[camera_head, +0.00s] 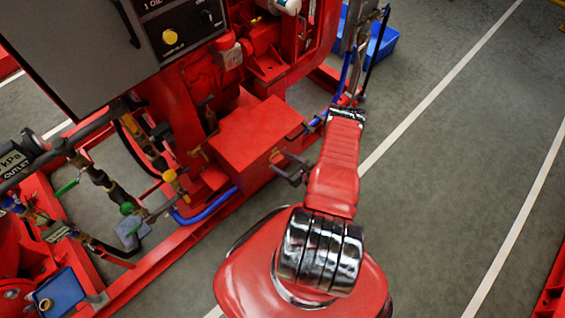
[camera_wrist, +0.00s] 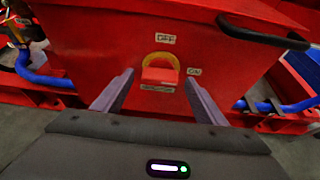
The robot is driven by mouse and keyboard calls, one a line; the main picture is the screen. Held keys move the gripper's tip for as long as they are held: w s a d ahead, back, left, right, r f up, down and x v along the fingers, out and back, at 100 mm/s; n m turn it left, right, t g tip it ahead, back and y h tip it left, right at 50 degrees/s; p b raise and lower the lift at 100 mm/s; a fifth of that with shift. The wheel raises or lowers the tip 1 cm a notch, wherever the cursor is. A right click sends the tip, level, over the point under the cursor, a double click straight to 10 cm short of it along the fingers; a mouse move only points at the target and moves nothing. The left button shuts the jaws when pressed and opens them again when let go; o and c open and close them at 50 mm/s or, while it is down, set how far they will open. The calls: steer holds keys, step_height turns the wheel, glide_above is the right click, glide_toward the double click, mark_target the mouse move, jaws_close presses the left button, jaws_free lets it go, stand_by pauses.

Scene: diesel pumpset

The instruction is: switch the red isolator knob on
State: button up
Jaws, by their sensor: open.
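The red isolator knob (camera_wrist: 160,74) sits in a yellow ring on the front face of a red box (camera_wrist: 90,50) in the wrist view. A label reading OFF is above it and one reading ON is to its right. Which way the knob points is hard to tell. My gripper (camera_wrist: 159,80) is open, with one grey finger to the left of the knob and one to the right. The knob shows between the fingers, and I see no clear contact. In the head view my gripper (camera_head: 292,168) is beside the red box (camera_head: 255,135); the knob is hidden there.
A dark curved handle or hose (camera_wrist: 260,34) crosses the upper right of the wrist view. Blue hoses (camera_wrist: 40,78) run low on both sides. In the head view, a grey control panel (camera_head: 90,50) stands at upper left. Open grey floor (camera_head: 440,170) lies to the right.

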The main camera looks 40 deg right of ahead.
steer(key=v, duration=1.3)
stand_by(0.4)
